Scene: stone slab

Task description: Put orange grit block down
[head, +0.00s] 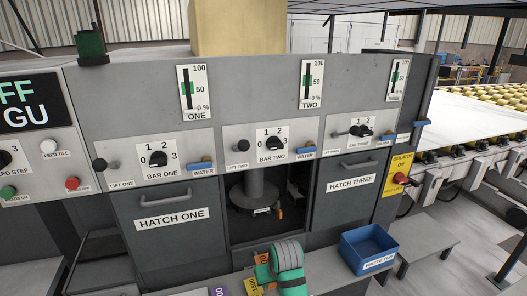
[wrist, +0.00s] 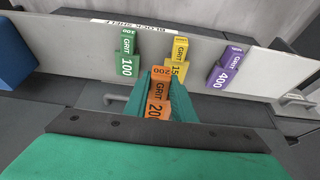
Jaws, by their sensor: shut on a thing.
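The orange grit block (wrist: 158,90), marked GRIT 200, is between the two green fingers of my gripper (wrist: 163,84), which is shut on it. In the wrist view its far end lies over the block shelf (wrist: 75,38), in the gap between the green grit 100 block (wrist: 126,60) and the yellow grit block (wrist: 180,50). I cannot tell whether it touches the shelf. In the head view my gripper (head: 276,270) is at the bottom middle, with a little of the orange block (head: 261,258) showing; the rest is hidden.
A purple grit 400 block (wrist: 223,72) stands on the shelf to the right of the yellow one. A blue tub (head: 367,249) is right of my gripper in the head view. Behind are closed hatch one (head: 170,218), closed hatch three (head: 350,183) and an open bay between them.

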